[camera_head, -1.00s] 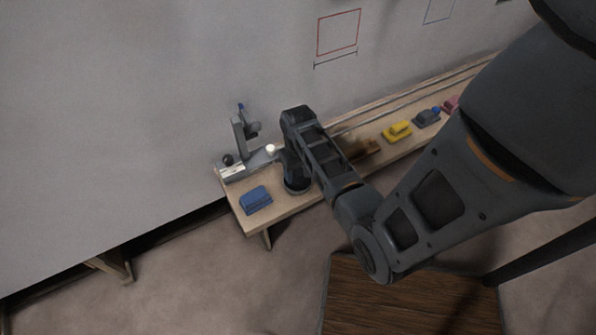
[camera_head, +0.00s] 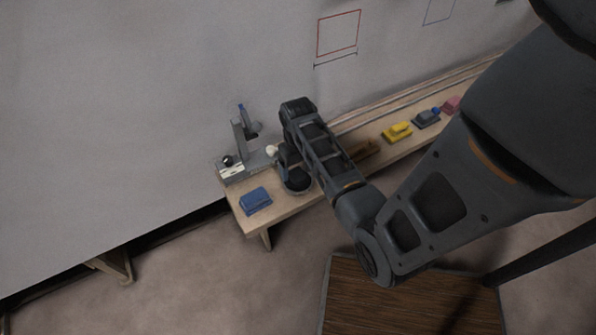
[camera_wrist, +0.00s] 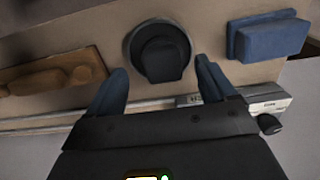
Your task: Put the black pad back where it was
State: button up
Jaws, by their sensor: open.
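The black pad (camera_wrist: 162,60) shows in the wrist view as a dark block on a round, dark grey base (camera_wrist: 138,38). The pad sits between my gripper's two blue-grey fingers. My gripper (camera_wrist: 161,66) is open, with a gap visible on each side of the pad. In the head view the round dark piece (camera_head: 299,183) stands on the wooden bench (camera_head: 285,207), partly hidden by my wrist. I cannot tell how far my fingertips are above the bench.
A blue block (camera_head: 256,201) lies at the bench's left end, in front of a grey measuring stand (camera_head: 241,140). A brown piece (camera_head: 364,151), a yellow block (camera_head: 397,132), a dark blue block (camera_head: 427,118) and a pink block (camera_head: 452,104) lie to the right. A wall rises behind.

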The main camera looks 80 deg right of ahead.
aim_at(298, 173)
notch_tip(298, 173, up, 9)
jog(key=s+a+n+t+h, duration=0.2)
jog(key=a+n+t+h, duration=0.35)
jog(key=a, duration=1.45)
jog(key=s+a+r+n+t+y, duration=0.1)
jog(key=s+a+r+t, duration=0.1)
jog(key=r, duration=0.5)
jog(key=s+a+r+n+t+y, duration=0.2)
jog(key=s+a+r+t, duration=0.1)
jog(key=a+r, duration=0.3)
jog(key=s+a+r+n+t+y, duration=0.1)
jog(key=s+a+r+t+y, duration=0.1)
jog(key=r, duration=0.7)
jog(key=shift+s+a+t, duration=0.5)
jog(key=shift+a+t, duration=0.45)
jog(key=shift+t, duration=0.3)
jog(key=shift+n+y, duration=0.25)
jog(key=shift+c, duration=0.3)
